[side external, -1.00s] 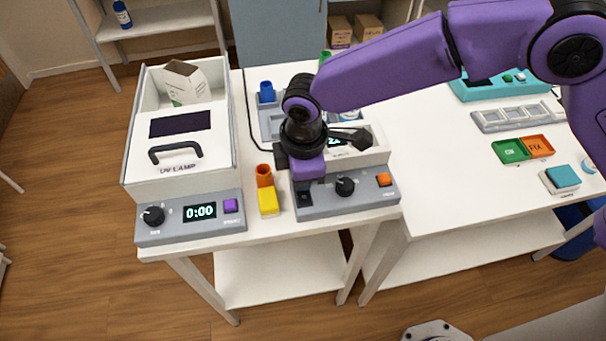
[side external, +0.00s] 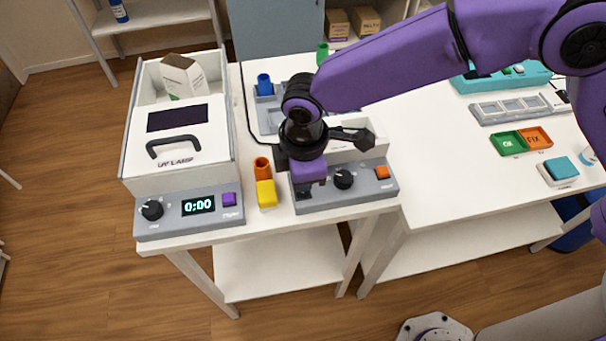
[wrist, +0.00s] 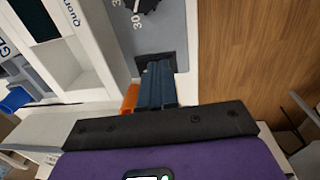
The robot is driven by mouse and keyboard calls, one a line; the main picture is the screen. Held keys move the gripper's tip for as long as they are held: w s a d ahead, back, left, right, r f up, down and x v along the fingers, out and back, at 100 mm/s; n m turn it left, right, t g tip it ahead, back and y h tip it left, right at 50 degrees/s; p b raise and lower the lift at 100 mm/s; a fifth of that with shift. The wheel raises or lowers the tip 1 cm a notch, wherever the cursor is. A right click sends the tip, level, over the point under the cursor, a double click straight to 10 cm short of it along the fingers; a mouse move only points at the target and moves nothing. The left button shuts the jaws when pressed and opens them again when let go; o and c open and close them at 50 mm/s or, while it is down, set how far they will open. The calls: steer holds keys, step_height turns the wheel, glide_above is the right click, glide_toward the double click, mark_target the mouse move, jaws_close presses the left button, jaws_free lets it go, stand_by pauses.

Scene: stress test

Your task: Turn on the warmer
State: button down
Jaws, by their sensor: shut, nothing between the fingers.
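The warmer (side external: 326,202) is taken to be the grey and white unit at the middle of the table. Its sloped front panel has a black knob (side external: 343,179), an orange button (side external: 382,172) and a dark switch (side external: 304,192) at the left end. The switch recess (wrist: 150,60) also shows in the wrist view, beside the knob (wrist: 146,5). My gripper (side external: 308,190) points down over the switch. Its shut, empty fingers (wrist: 157,82) reach the recess in the wrist view and partly cover it. I cannot tell whether they touch the switch or which way it is set.
A UV lamp box (side external: 180,180) with a 0:00 display (side external: 198,204) stands left. A yellow block (side external: 266,194) and an orange cup (side external: 262,167) sit close left of my gripper. A blue cup (side external: 264,85) is behind. Green and orange trays (side external: 520,141) lie right.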

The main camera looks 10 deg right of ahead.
step_height(320, 180, up, 14)
steer(key=s, duration=0.1)
steer(key=shift+s+f, duration=0.2)
steer(key=shift+s, duration=0.2)
steer(key=shift+w+a+r+t, duration=0.15)
steer(key=shift+w+t, duration=0.15)
steer(key=shift+w, duration=0.5)
steer(key=f, duration=0.4)
steer(key=w+f, duration=0.1)
steer(key=f, duration=0.4)
steer(key=w+f, duration=0.1)
steer(key=f, duration=0.4)
